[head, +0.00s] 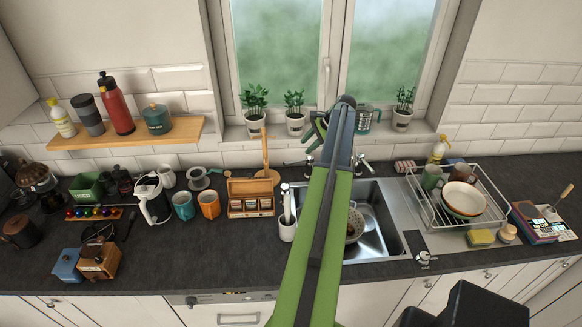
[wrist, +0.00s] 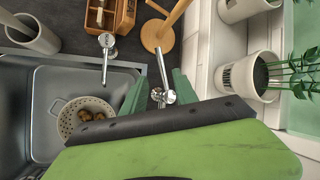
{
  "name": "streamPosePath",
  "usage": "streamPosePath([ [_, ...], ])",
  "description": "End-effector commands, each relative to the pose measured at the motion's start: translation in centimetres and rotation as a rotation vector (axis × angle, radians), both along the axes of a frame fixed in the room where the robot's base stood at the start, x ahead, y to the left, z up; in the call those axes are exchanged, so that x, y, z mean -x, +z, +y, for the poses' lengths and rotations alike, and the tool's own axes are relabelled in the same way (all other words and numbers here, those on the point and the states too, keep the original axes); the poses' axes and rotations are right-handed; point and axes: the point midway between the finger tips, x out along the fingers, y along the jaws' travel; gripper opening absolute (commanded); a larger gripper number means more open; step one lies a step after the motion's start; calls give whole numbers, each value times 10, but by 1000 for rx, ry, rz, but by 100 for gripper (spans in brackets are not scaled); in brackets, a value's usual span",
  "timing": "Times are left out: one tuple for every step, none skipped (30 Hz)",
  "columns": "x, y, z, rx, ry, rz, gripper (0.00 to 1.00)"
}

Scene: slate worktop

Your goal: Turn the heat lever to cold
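My gripper (wrist: 160,84) is open in the wrist view, with one dark green finger on each side of a chrome tap lever (wrist: 160,70). The lever stands between the fingers; I cannot tell whether either finger touches it. Its base is partly hidden by my gripper's body. A second chrome fitting (wrist: 107,42) stands to the left at the sink edge. In the head view my arm reaches over the sink (head: 390,222) to the tap area under the window and covers much of it. Chrome parts (head: 364,164) show just right of the arm. Hot and cold markings are not visible.
A colander (wrist: 66,122) with brown round items sits in the sink. A wooden stand (wrist: 158,34) and a wooden box (head: 250,197) are close to the tap. Potted plants (head: 295,118) line the sill behind. A dish rack (head: 460,205) stands right of the sink.

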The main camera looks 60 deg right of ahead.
Motion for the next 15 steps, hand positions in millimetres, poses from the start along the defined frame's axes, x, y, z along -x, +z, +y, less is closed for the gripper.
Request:
streamPosePath([
  [-7, -24, 1, 0, 2, 0, 35],
  [-12, -30, 2, 0, 3, 0, 35],
  [-17, -38, 3, 1, 4, 0, 35],
  [-21, -44, 3, 1, 4, 0, 35],
  [-25, -50, 4, 0, 3, 0, 35],
  [-30, -59, 4, 2, 3, 0, 35],
  [-34, -65, 5, 0, 3, 0, 35],
  [-38, -71, 6, 1, 4, 0, 35],
  [-43, -79, 7, 1, 4, 0, 35],
  [-47, -84, 7, 1, 4, 0, 35],
  [-50, -89, 8, 1, 4, 0, 35],
  [-54, -95, 9, 1, 4, 0, 35],
  [-57, -98, 9, 0, 3, 0, 35],
  [-60, -102, 10, 0, 3, 0, 35],
  [-63, -105, 10, 1, 4, 0, 35],
])
